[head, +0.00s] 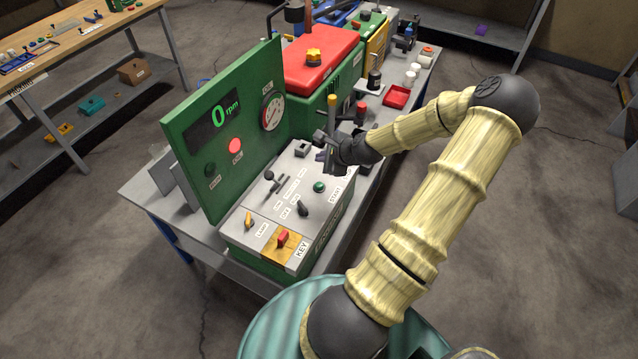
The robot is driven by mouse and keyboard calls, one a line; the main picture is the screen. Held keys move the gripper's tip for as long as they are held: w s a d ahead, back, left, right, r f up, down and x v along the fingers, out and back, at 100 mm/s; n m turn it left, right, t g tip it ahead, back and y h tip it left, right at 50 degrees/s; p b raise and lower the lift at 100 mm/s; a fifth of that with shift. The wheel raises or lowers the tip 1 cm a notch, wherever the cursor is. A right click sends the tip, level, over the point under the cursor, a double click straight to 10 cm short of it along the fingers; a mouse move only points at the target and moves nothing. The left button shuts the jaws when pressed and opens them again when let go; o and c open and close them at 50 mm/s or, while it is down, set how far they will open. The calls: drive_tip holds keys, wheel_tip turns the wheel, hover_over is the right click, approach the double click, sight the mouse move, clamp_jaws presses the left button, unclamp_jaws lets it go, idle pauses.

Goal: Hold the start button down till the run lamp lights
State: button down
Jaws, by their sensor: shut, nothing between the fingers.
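The start button (319,187) is a green round button on the light top of the green control box, beside the START label. My gripper (326,158) is shut and empty, just above and behind the button in the picture, apart from it. The upright green panel (190,145) carries a dark green lamp (210,170), unlit, whose label is too small to read surely. A red lamp (236,146) beside it glows. The display (218,118) reads 0 rpm.
The control box also has a red key switch (283,238), a yellow-orange knob (249,220), a black knob (302,208) and a black-knobbed lever (269,176). A round gauge (272,112) is on the panel. A red-topped machine (318,62) stands behind.

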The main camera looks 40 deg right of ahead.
drive_tip(key=shift+f, duration=0.15)
drive_tip(key=b, duration=0.7)
hover_over(322, 187)
wheel_tip(322, 187, down, 7)
drive_tip(key=shift+r, duration=0.2)
drive_tip(key=shift+f+b, duration=0.3)
drive_tip(key=shift+f, duration=0.7)
idle(0.6)
drive_tip(key=shift+f, duration=0.4)
drive_tip(key=shift+f+b, duration=0.3)
drive_tip(key=shift+f, duration=0.25)
idle(0.8)
drive_tip(key=shift+r, duration=0.1)
idle(0.9)
drive_tip(key=shift+r+p, duration=0.9)
drive_tip(key=shift+p, duration=0.1)
